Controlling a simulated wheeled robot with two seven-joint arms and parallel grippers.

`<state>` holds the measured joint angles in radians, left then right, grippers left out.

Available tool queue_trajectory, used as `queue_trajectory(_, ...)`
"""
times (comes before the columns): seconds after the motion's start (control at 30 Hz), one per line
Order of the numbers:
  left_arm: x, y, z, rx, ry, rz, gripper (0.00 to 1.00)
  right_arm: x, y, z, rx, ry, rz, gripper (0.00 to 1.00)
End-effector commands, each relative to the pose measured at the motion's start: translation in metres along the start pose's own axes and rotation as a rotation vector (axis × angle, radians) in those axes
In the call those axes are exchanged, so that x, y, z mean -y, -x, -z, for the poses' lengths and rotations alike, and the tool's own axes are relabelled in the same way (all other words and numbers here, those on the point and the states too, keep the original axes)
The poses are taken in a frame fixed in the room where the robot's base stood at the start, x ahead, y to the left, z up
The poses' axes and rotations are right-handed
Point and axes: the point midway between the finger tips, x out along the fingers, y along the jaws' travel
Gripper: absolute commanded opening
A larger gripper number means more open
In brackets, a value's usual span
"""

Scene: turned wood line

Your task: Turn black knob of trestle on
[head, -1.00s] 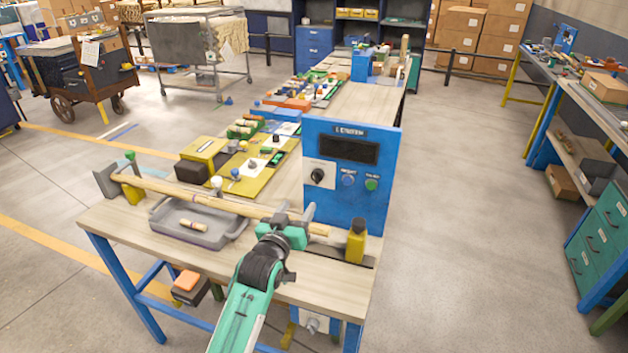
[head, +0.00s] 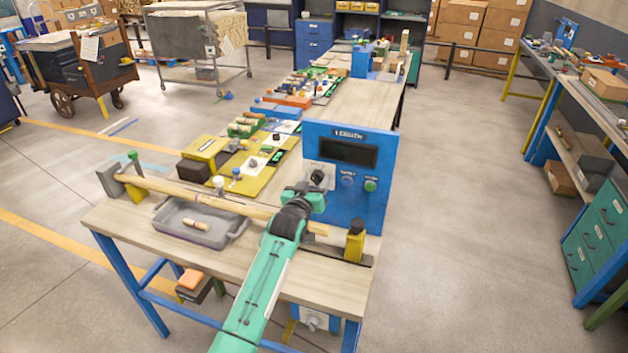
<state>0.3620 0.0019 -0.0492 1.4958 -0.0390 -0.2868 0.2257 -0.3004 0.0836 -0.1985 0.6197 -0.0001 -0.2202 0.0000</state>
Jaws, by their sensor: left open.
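The black knob (head: 317,177) sits on a pale plate at the left of the blue control panel (head: 375,200), below its dark display. The panel stands upright on the wooden bench that appears to be the trestle (head: 240,265). My left gripper (head: 312,189) is open, right in front of the knob, and partly covers its lower side. I cannot tell whether the fingers touch the knob. My right gripper is not in view.
A blue button (head: 347,180) and a green button (head: 370,185) lie right of the knob. A long wooden rod (head: 180,191) runs across the bench behind my arm, above a grey tray (head: 185,235). A yellow bottle-like piece (head: 354,244) stands at the right.

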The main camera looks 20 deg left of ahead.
Motion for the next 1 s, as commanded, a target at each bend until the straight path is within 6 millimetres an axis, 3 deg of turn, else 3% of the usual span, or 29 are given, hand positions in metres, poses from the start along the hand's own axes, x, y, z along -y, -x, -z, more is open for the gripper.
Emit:
queue_trajectory(0.27,0.0,-0.0011,-0.0005,0.0,0.0,0.0,0.54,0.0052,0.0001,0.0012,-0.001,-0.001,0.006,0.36)
queue_trajectory(0.5,0.0,-0.0009,-0.0004,0.0,0.0,0.0,0.09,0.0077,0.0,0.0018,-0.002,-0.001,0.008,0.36)
queue_trajectory(1.0,-0.0001,-0.001,-0.0002,0.0,-0.133,0.0,0.09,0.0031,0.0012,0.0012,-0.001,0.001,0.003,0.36)
